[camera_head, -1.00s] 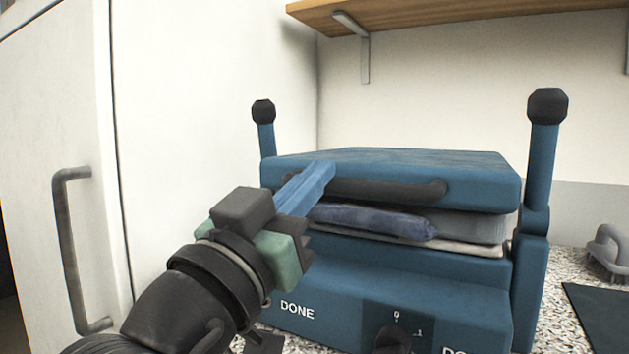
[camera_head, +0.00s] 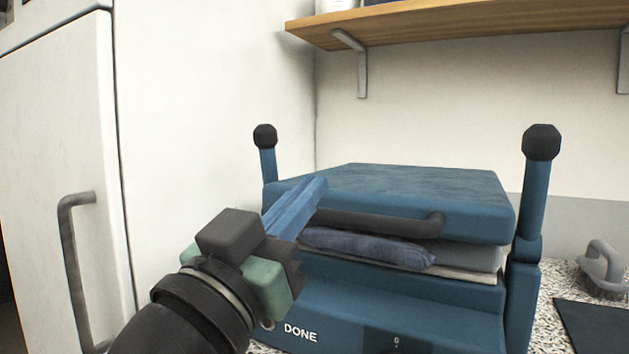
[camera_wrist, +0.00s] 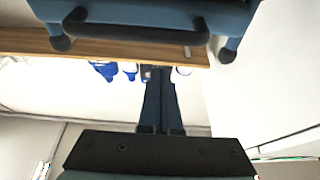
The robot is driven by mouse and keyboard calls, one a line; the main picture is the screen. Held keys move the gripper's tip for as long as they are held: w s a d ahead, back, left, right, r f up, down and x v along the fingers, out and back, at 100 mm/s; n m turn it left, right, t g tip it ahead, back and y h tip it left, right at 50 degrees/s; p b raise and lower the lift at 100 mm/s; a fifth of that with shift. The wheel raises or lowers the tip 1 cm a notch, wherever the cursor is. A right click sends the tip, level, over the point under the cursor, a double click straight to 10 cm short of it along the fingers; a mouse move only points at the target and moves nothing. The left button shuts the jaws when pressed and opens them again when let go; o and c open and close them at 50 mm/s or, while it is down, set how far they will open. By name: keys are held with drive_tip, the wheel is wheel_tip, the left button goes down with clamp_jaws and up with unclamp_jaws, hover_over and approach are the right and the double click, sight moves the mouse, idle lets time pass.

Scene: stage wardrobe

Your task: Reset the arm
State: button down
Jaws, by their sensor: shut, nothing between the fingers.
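My gripper (camera_head: 312,190) has long blue fingers that are shut with nothing between them. In the head view it points up and to the right, in front of the left end of the dark handle of a blue press (camera_head: 420,190). I cannot tell whether the fingers touch the handle. Dark blue folded cloth (camera_head: 365,246) and grey layers lie between the lid and the base of the press. In the wrist view the fingers (camera_wrist: 158,75) point up the picture, and the press lid with its dark handle (camera_wrist: 130,35) shows at the top.
A white cabinet (camera_head: 60,150) with a grey handle stands at the left. A wooden shelf (camera_head: 450,25) on metal brackets is above the press. A grey handled object (camera_head: 603,268) and a dark mat (camera_head: 595,325) lie at the right on the speckled counter.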

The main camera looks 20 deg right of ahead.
drive_tip(key=f+v, duration=0.1)
drive_tip(key=v, duration=0.6)
drive_tip(key=s+a+r+n+t+y+p, duration=0.1)
drive_tip(key=s+a+r+n+t+y, duration=0.1)
drive_tip(key=a+r+n+t+y, duration=0.5)
drive_tip(key=s+a+r+n+t+y+p, duration=0.1)
drive_tip(key=s+r+n+t+y, duration=0.2)
drive_tip(key=r+t+y, duration=0.5)
wheel_tip(320, 180, up, 31)
drive_tip(key=g+y+p, duration=0.2)
drive_tip(key=p, duration=3.1)
drive_tip(key=shift+w, duration=0.15)
drive_tip(key=shift+a+f, duration=0.1)
drive_tip(key=shift+f, duration=0.1)
